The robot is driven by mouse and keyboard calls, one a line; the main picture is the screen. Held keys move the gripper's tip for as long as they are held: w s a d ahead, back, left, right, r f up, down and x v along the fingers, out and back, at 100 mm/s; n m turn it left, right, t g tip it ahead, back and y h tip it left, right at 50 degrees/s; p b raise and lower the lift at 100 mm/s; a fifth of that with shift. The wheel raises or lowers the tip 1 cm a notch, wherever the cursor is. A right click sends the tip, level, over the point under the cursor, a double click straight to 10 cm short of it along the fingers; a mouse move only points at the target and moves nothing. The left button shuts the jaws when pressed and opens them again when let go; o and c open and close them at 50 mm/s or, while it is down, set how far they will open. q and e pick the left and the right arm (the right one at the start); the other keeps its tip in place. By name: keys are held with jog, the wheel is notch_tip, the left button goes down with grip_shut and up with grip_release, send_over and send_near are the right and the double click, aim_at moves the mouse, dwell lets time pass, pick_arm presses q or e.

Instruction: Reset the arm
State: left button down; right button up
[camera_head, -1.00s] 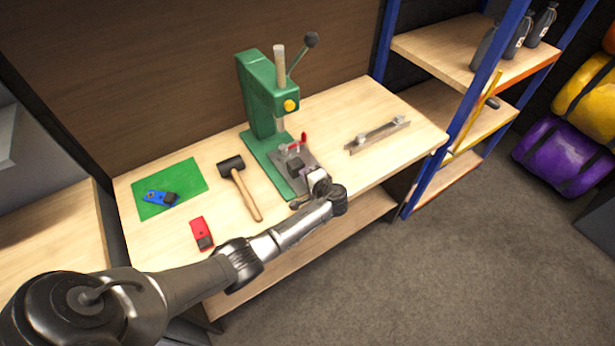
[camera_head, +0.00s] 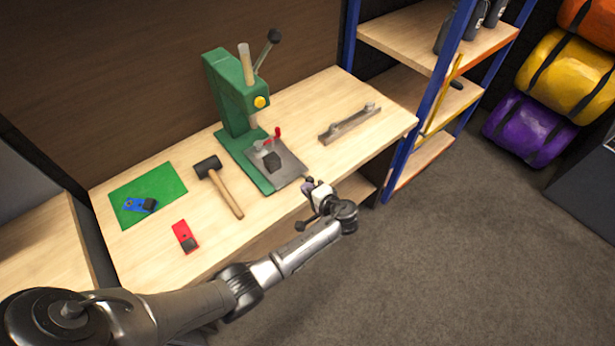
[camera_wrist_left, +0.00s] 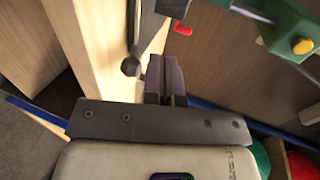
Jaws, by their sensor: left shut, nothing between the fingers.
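My left arm comes in from the lower left in the head view. Its gripper (camera_head: 309,189) is at the front edge of the workbench, just in front of the green press, and is shut with nothing in it. In the left wrist view the shut fingers (camera_wrist_left: 166,80) show at the middle, with the bench edge and part of the press beyond. The green press (camera_head: 235,95) stands on the bench with a dark block (camera_head: 272,162) and a red-handled clamp (camera_head: 277,133) on its base plate. My right gripper is not in view.
On the workbench (camera_head: 285,107) lie a mallet (camera_head: 226,190), a red tool (camera_head: 184,236), a blue tool (camera_head: 136,205) on a green mat (camera_head: 168,181), and a metal bar (camera_head: 350,123). A blue-framed shelf (camera_head: 420,100) stands at right. Open floor (camera_head: 450,260) lies in front.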

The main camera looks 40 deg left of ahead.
pick_arm(q)
jog(key=shift+d+r, duration=0.1)
jog(key=shift+d, duration=0.1)
jog(key=w+d+r+n+t+h, duration=0.1)
jog(key=w+d+r+t+h, duration=0.2)
jog(key=d+r+h, duration=0.4)
jog(key=s+d+r+t+h, duration=0.3)
jog(key=s+d+r+h, duration=0.2)
jog(key=s, duration=0.2)
jog(key=s+f+m+g+h, duration=0.1)
jog(key=s+f+g, duration=0.35)
jog(key=s, duration=1.05)
jog(key=s+f+g+h, duration=0.1)
jog(key=s+f, duration=0.6)
jog(key=s, duration=0.7)
notch_tip(320, 180, up, 28)
jog(key=p, duration=2.7)
jog(key=shift+p, duration=0.4)
